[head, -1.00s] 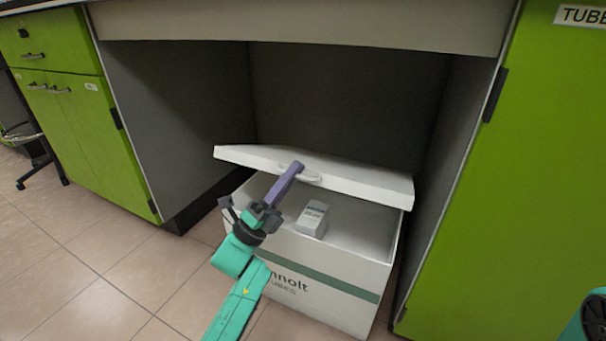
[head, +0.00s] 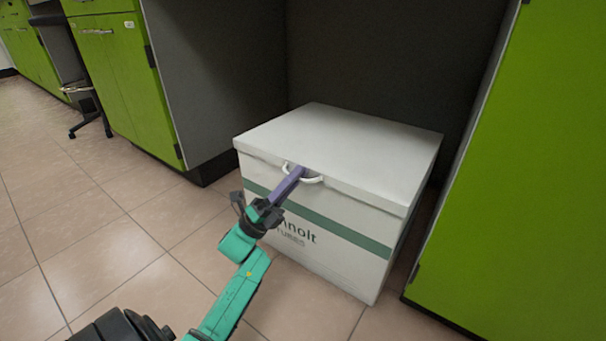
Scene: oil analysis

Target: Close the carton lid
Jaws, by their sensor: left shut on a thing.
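A white carton (head: 330,262) with a green band and dark lettering stands on the floor in the recess under the bench. Its white lid (head: 345,140) lies flat across the top and covers the opening, so the inside is hidden. A white loop handle (head: 314,180) sits on the lid's front edge. My left gripper (head: 297,174) reaches in from the lower left with its purple fingers at this handle, shut on it. My right gripper is not in view.
Green cabinets stand on both sides, the right cabinet door (head: 500,190) close beside the carton. A stool (head: 84,100) stands at the far left. The tiled floor (head: 130,255) in front and to the left is clear.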

